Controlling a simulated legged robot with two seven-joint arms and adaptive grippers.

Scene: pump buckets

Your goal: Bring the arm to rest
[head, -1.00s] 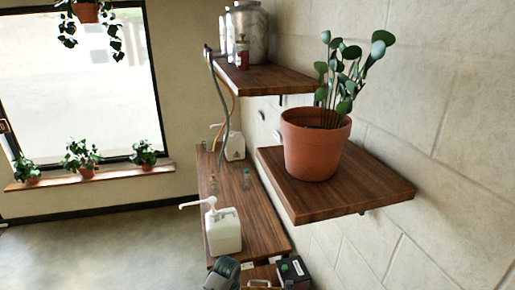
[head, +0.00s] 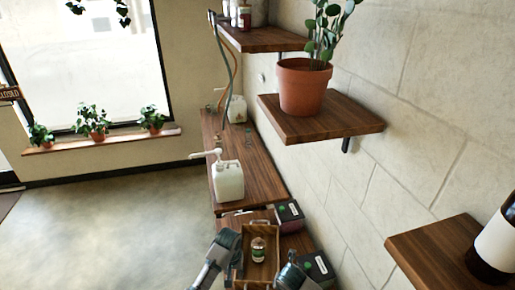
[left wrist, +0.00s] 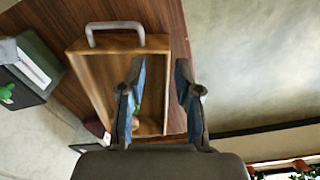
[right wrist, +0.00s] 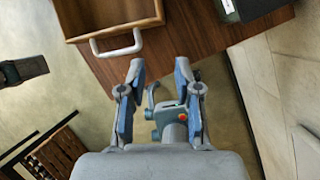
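My left arm (head: 222,250) comes up at the bottom of the head view, beside the left side of a wooden tray (head: 233,272). In the left wrist view my left gripper (left wrist: 160,68) is open, its fingers either side of the tray's side wall (left wrist: 157,75) in the picture. Contact cannot be told. My right arm (head: 290,275) shows at the tray's right side in the head view. In the right wrist view my right gripper (right wrist: 159,68) is open and empty, near the tray's grey handle (right wrist: 117,45). A small jar (head: 258,248) stands in the tray.
A white pump bucket (head: 228,182) stands on the long wooden counter (head: 262,178). Dark boxes (head: 290,213) lie right of the tray. A potted plant (head: 303,88) and a dark bottle (head: 495,240) stand on wall shelves at right. The floor (head: 110,230) at left is clear.

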